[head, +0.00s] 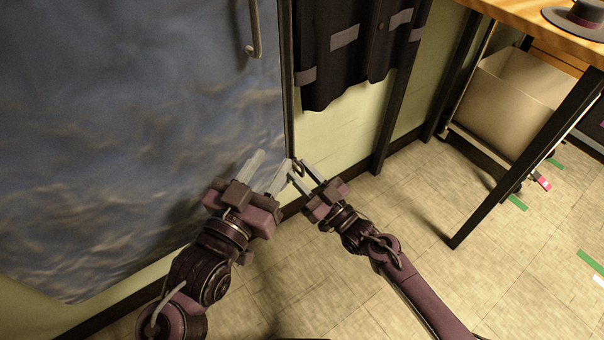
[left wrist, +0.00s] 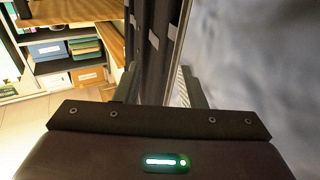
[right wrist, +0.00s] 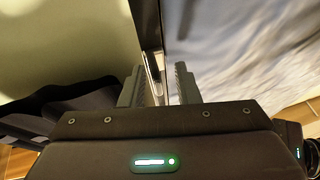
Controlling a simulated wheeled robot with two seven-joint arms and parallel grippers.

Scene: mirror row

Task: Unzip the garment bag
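A large blue-grey, cloudy-patterned panel, which looks like the garment bag (head: 130,130), fills the left of the head view. A dark upright strip (head: 287,90) runs along its right edge. A small metal pull (right wrist: 154,68) shows at that edge in the right wrist view, between the fingers of my right gripper (right wrist: 158,85), which stand apart with a gap beside it. In the head view my right gripper (head: 303,176) is at the strip's lower end. My left gripper (head: 270,172) is just left of it; in the left wrist view its fingers are apart around the edge.
A curved metal handle (head: 254,30) is at the panel's top. A dark coat with grey patches (head: 350,45) hangs to the right. A wooden table (head: 530,22) with a hat (head: 577,18) stands at right, by a beige bin (head: 510,95). The floor between is mostly clear.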

